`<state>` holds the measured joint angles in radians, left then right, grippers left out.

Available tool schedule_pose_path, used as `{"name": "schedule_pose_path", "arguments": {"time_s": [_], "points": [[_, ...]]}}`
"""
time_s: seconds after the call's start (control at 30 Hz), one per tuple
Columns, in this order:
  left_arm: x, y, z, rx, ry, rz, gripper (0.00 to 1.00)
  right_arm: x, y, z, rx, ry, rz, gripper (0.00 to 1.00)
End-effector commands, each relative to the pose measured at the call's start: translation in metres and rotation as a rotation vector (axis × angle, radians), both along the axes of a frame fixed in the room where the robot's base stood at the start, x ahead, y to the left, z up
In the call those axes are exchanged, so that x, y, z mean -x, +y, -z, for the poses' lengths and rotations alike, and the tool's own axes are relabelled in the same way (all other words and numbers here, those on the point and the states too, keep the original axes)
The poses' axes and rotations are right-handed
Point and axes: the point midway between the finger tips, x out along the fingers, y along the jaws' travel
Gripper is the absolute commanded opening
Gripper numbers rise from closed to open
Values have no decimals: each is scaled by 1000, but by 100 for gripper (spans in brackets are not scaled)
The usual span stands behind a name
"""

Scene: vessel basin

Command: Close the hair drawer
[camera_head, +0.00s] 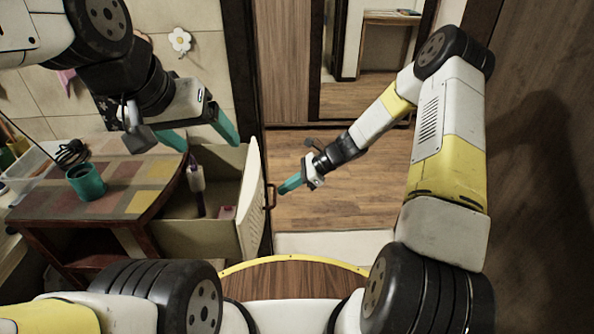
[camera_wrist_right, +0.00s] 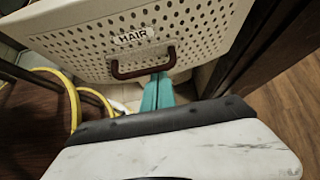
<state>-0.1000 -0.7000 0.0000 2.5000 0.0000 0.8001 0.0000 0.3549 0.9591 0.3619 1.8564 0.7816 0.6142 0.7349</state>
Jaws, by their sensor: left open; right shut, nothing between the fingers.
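The hair drawer (camera_head: 252,200) stands pulled out from the cabinet under the table, its front facing right. In the right wrist view its white perforated front (camera_wrist_right: 190,35) shows a HAIR label (camera_wrist_right: 133,36) and a brown handle (camera_wrist_right: 142,66). My right gripper (camera_head: 284,189) is shut and empty, its teal fingertips close to the handle; I cannot tell whether they touch. The fingers also show just below the handle in the right wrist view (camera_wrist_right: 157,90). My left gripper (camera_head: 205,137) is open and empty above the drawer's back part.
A bottle (camera_head: 195,185) and a small pinkish item (camera_head: 228,212) are inside the drawer. A teal cup (camera_head: 86,182) stands on the patchwork tabletop (camera_head: 135,200), with a clear bin (camera_head: 30,170) to its left. The wooden floor (camera_head: 340,210) right of the drawer is clear.

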Motion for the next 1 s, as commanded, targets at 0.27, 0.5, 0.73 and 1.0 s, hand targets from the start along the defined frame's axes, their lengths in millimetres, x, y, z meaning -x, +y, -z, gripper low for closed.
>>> {"name": "schedule_pose_path", "arguments": {"time_s": [0.27,0.5,0.73,1.0], "points": [[0,0,0,0,0,0,80,1,56,0,-2,1,-4,0],[0,0,0,0,0,0,80,2,101,0,-1,2,-4,0],[0,0,0,0,0,0,80,2,145,0,-1,2,-4,0],[0,0,0,0,0,0,80,1,190,0,-1,1,-3,0]]}}
